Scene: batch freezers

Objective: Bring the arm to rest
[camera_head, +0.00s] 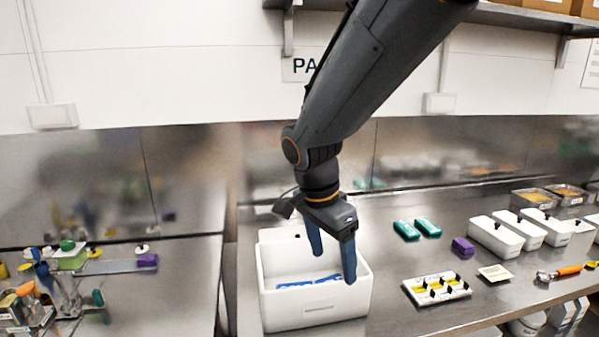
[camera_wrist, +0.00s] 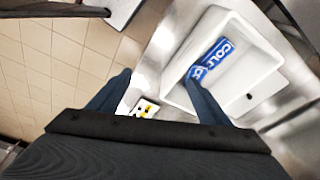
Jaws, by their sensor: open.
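My gripper (camera_head: 331,263) hangs from the arm with its blue fingers pointing down and spread apart. It is open, and I see nothing held between the fingers. In the head view it is in front of and over a white bin (camera_head: 317,308) on the steel counter. In the wrist view the two fingers (camera_wrist: 157,92) are apart, and the right one overlaps the bin (camera_wrist: 262,62). A blue pack with white lettering (camera_wrist: 212,58) lies in the bin.
Right of the bin are teal packs (camera_head: 427,226), a purple block (camera_head: 463,246), a white tray with yellow and black items (camera_head: 437,288), white tubs (camera_head: 497,238) and an orange-handled scoop (camera_head: 569,270). A shelf (camera_head: 520,17) overhangs the counter. Another cluttered counter (camera_head: 165,300) is left, past a gap.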

